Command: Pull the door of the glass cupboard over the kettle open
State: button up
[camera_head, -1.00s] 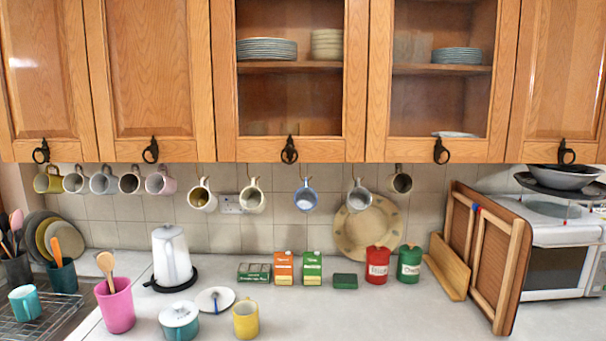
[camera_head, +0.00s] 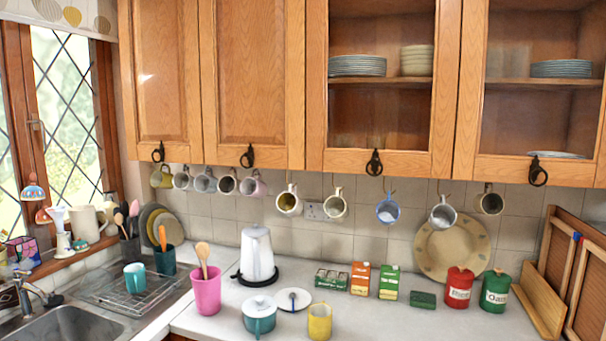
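The white kettle (camera_head: 257,256) stands on its dark base on the counter, left of centre. Above the counter hangs a row of wooden cupboards. The left glass cupboard door (camera_head: 313,95) is shut, up and to the right of the kettle, with a dark ring handle (camera_head: 374,163) at its lower edge. A second glass door (camera_head: 471,100) further right is also shut, with its own ring handle (camera_head: 538,172). The solid wooden door (camera_head: 252,80) is more directly above the kettle. Plates show behind both panes. My gripper is not in view.
Several mugs (camera_head: 389,208) hang from hooks under the cupboards. The counter holds a pink utensil pot (camera_head: 206,291), a teal lidded pot (camera_head: 260,315), a yellow mug (camera_head: 319,322), small boxes and red and green tins (camera_head: 458,288). A sink (camera_head: 62,325) and window are at left.

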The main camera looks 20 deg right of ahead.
aim_at(436, 163)
jog(key=u, duration=0.45)
jog(key=i, duration=1.4)
jog(key=z, duration=0.8)
